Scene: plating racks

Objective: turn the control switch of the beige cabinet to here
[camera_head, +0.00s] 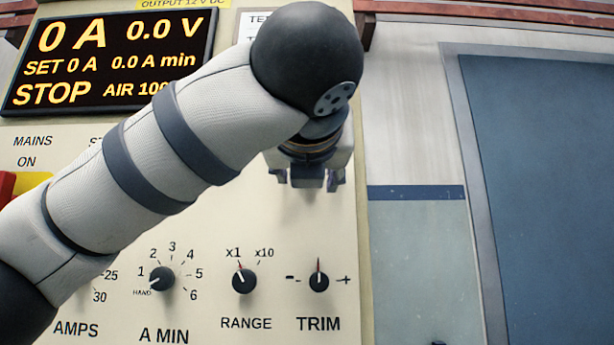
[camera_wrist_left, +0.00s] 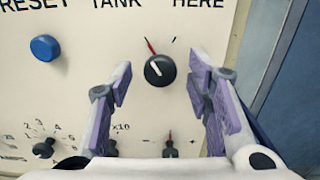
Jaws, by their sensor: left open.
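The control switch (camera_wrist_left: 160,71) is a round black knob on the beige cabinet (camera_head: 215,215), under the labels TANK and HERE in the left wrist view. Its white pointer line points up and left, toward the red mark on the TANK side. A dark tick lies up and right on the HERE side. My left gripper (camera_wrist_left: 160,86) is open, its purple-padded fingers on either side of the knob in the picture, with no contact visible. In the head view my left gripper (camera_head: 306,181) faces the panel, and my gripper and arm hide the switch. My right gripper is not in view.
Below are the A MIN knob (camera_head: 162,279), RANGE knob (camera_head: 244,281) and TRIM knob (camera_head: 319,281). A blue RESET button (camera_wrist_left: 45,48) is left of the switch. A lit display (camera_head: 105,60) is at upper left. A blue door (camera_head: 545,180) is to the right.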

